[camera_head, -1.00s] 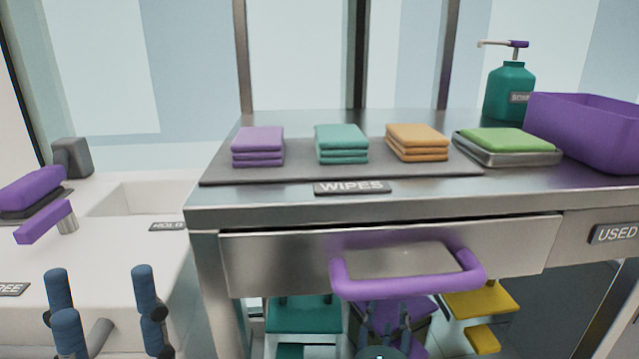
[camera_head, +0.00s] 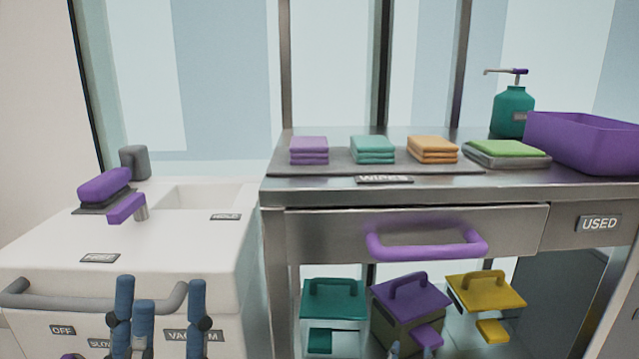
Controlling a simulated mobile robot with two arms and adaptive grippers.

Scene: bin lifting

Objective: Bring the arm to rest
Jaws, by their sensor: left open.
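My left gripper (camera_head: 160,312) shows at the bottom left, its blue fingers pointing up and spread apart. It is open, with nothing seen between the fingers. It stands in front of the white washing unit (camera_head: 60,230) and hides part of its front bar and labels. Small bluish tips (camera_head: 428,351) at the bottom edge, in front of the purple lidded bin (camera_head: 412,296), may be my right gripper. Most of that is cut off. A teal lidded bin (camera_head: 333,300) and a yellow lidded bin (camera_head: 487,291) stand beside the purple one under the steel table (camera_head: 275,230).
Purple, teal and orange wipes (camera_head: 373,149) lie stacked on a grey mat. A green pad (camera_head: 505,148) on a tray, a soap bottle (camera_head: 513,112) and a purple tub (camera_head: 585,140) stand to the right. The drawer's purple handle (camera_head: 427,244) juts out from the table front.

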